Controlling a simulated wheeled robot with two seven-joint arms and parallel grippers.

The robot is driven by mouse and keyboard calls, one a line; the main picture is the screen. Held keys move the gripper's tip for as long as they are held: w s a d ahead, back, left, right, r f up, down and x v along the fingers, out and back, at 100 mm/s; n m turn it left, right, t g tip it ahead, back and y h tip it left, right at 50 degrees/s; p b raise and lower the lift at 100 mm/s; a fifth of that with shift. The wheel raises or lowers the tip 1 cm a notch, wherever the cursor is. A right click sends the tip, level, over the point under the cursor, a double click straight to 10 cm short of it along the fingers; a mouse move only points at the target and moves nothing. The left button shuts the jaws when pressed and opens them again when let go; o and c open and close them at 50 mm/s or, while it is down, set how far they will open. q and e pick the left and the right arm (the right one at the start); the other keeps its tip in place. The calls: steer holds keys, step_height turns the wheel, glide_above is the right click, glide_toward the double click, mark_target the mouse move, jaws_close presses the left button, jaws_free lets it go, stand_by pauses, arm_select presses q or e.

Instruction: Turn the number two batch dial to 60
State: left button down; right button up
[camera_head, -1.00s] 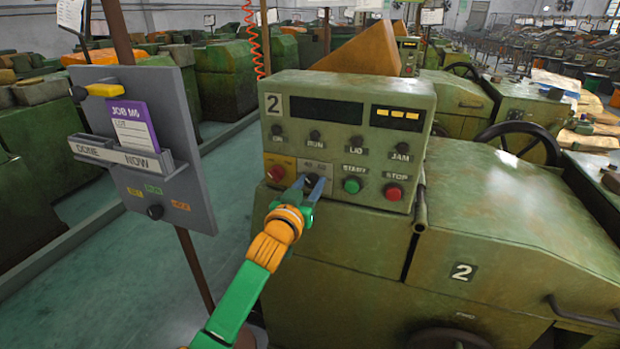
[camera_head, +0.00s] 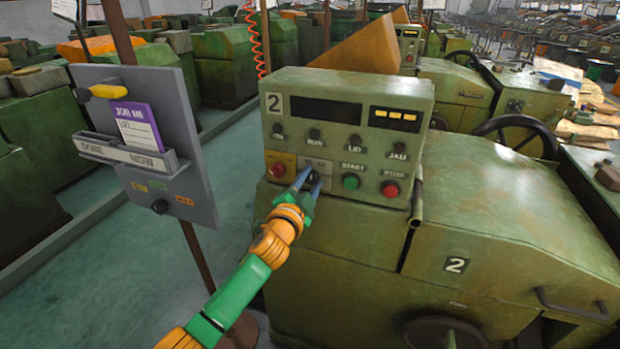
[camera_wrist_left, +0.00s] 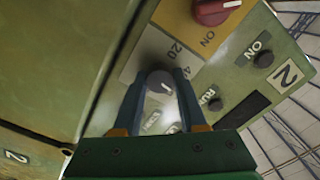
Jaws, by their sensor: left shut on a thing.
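The number two control panel (camera_head: 345,135) is a green box marked 2 on top of a green machine. Its batch dial (camera_wrist_left: 162,84) is a dark round knob with a white pointer line, on a plate with markings 20 and 40 visible in the left wrist view. My left gripper (camera_wrist_left: 160,95) is shut on the dial, one finger on each side. In the head view the left gripper (camera_head: 307,180) covers most of the dial. My right gripper is not in view.
A red knob (camera_head: 278,169) on a yellow plate sits left of the dial; a green start button (camera_head: 350,182) and a red stop button (camera_head: 391,189) sit right of it. A grey job board (camera_head: 150,150) stands at the left. A handwheel (camera_head: 515,135) is at the right.

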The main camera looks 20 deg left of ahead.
arm_select(q)
steer(key=shift+r+m+p, duration=0.15)
steer(key=shift+m+p, duration=0.25)
steer(key=shift+m, duration=1.8)
steer(key=shift+c, duration=2.3)
jaws_free()
steer(key=s, duration=0.7)
